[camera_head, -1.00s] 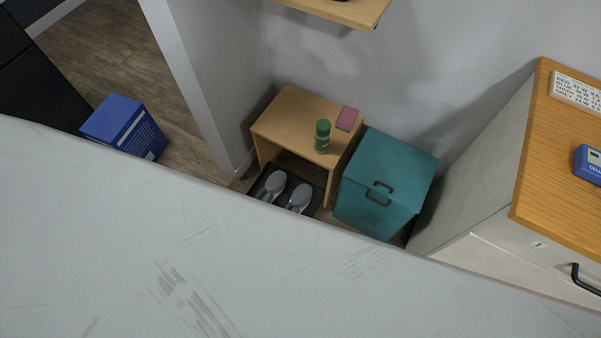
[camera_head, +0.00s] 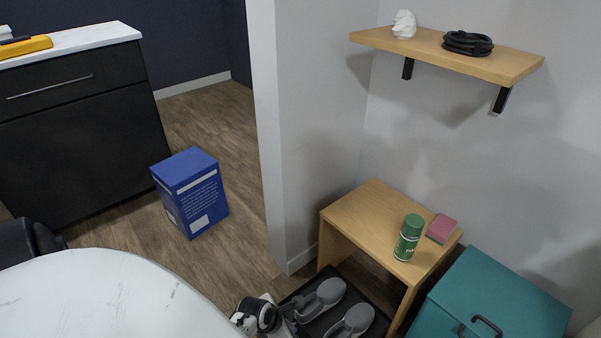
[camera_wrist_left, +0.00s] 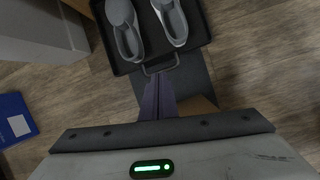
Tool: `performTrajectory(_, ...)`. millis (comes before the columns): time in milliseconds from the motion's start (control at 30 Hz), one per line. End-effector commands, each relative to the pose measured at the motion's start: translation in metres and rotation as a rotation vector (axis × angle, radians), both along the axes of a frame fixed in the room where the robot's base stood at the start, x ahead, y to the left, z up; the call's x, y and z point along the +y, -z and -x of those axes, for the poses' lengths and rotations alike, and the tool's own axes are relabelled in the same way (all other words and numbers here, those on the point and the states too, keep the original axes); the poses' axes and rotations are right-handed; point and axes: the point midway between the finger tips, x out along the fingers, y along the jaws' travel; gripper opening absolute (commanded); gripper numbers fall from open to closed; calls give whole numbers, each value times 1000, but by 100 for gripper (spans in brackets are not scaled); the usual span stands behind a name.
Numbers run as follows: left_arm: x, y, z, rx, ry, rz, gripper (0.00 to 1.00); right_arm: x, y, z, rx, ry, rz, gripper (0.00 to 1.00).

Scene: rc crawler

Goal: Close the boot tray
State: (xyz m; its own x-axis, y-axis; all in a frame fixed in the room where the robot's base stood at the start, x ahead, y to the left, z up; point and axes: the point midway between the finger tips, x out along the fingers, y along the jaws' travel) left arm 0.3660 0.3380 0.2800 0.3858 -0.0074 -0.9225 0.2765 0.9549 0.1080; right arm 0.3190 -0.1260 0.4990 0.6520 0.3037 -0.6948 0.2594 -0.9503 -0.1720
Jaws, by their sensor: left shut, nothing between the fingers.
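The boot tray (camera_head: 317,326) is a dark, shallow tray under the front of a small wooden bench (camera_head: 372,208). It sticks out from beneath the bench and carries two grey shoes (camera_head: 326,297). In the left wrist view the tray (camera_wrist_left: 201,27) is at the top, with its thin bar handle (camera_wrist_left: 161,67) on the near edge. My left gripper (camera_head: 288,314) is beside the tray's front. In the left wrist view its dark fingers (camera_wrist_left: 158,95) are shut and empty, just short of the handle; I cannot tell whether they touch it. My right gripper is not in view.
A teal bin (camera_head: 495,295) stands right of the bench. A green can (camera_head: 408,238) and a pink sponge (camera_head: 441,229) are on the bench. A blue box (camera_head: 190,192) stands on open wooden floor beyond a wall end (camera_head: 268,130). A wall shelf (camera_head: 450,55) hangs above.

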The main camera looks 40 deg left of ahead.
Motion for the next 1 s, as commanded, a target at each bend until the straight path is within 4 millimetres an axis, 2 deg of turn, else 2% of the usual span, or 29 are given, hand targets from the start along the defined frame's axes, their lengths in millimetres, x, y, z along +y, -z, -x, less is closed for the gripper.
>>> performTrajectory(33,0,16,-3,5,-74,41,0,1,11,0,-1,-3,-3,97)
performTrajectory(167,-2,26,-4,21,-181,100,0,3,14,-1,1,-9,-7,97)
performTrajectory(267,-2,35,-7,23,-201,110,0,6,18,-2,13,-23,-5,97)
performTrajectory(533,-3,81,-24,22,-197,107,0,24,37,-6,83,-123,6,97)
performTrajectory(800,-4,111,-37,22,-198,107,0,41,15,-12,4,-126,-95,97)
performTrajectory(1000,-4,116,-40,22,-197,106,0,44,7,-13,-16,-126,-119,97)
